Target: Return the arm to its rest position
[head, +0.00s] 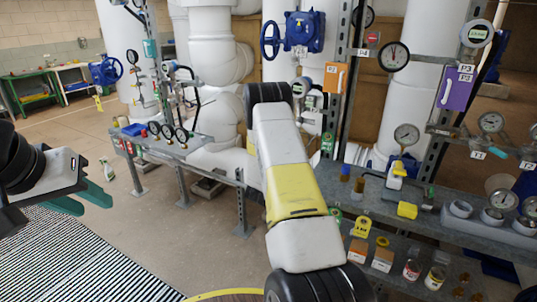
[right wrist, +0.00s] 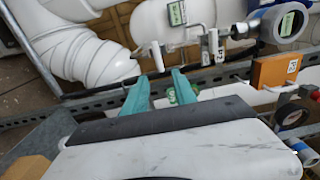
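My right arm (head: 290,175), white and yellow with black joints, stretches up the middle of the head view over the workbench. Its gripper is hidden there behind the arm. In the right wrist view my right gripper (right wrist: 161,84) has two teal fingers apart with nothing held between them. White fittings, pipework and a rail lie beyond the fingertips; whether they touch cannot be told. My left gripper (head: 95,197) is at the left edge of the head view, its teal fingers apart and empty, over the floor.
A grey bench (head: 190,147) with gauges stands left of my right arm. Right of it are an orange box (head: 335,77), a purple box (head: 456,88), gauges and a shelf (head: 378,207) with bottles and small parts. A blue valve (head: 303,30) is behind. Open floor (head: 150,225) lies left.

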